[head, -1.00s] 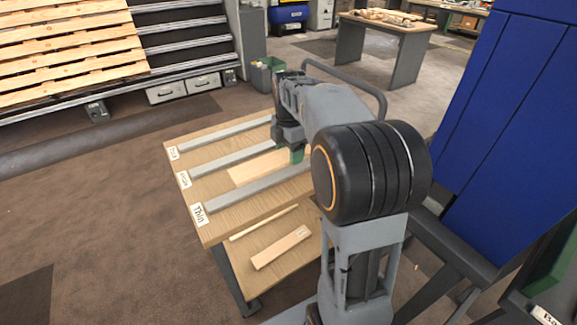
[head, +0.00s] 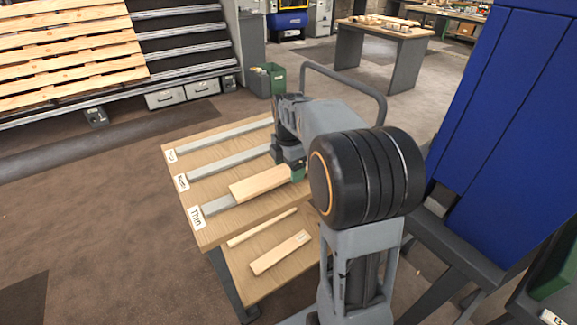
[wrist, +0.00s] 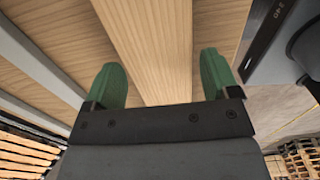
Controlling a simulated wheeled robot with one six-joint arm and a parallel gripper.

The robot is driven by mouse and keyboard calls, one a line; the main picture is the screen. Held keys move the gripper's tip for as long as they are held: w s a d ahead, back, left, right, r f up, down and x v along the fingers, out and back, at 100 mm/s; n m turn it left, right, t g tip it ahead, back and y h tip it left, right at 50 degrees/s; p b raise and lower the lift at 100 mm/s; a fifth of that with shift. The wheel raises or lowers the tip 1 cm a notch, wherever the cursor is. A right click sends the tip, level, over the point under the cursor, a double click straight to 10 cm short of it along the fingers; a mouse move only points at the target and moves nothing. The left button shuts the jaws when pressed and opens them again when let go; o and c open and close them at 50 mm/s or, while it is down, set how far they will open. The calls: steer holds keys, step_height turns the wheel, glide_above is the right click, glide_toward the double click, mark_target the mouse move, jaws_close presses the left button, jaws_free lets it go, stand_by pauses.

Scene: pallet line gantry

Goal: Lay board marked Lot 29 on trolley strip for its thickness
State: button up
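A pale wooden board (head: 262,183) is over the near strip (head: 217,205), whose end label reads "Thin". The strip's left end shows bare beyond the board; I cannot tell whether the board touches it. No lot mark is legible on the board. In the head view my arm hides the board's right end. A middle strip (head: 225,167) and a far strip (head: 220,138) lie behind, their labels too small to read surely.
A lower shelf (head: 245,262) holds a board (head: 280,252) with an unreadable label and a thin wooden piece (head: 262,228). A blue panel (head: 510,120) stands to the right. A green bin (head: 277,78) is behind the table. Floor to the left is clear.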

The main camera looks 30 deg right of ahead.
mark_target(288, 169)
steer(key=shift+o, duration=0.6)
steer(key=shift+r, duration=0.1)
step_height(288, 169, up, 11)
steer(key=p, duration=0.4)
steer(key=s+a+f+m+t, duration=0.1)
steer(key=s+a+f+m, duration=0.3)
steer(key=s+m, duration=0.4)
steer(key=s+a+f+m+t, duration=0.2)
steer(key=s+a+f+m, duration=0.3)
steer(key=m, duration=0.6)
steer(key=s, duration=0.2)
steer(key=shift+s+f, duration=0.25)
steer(key=shift+s, duration=0.15)
steer(key=shift+a, duration=0.1)
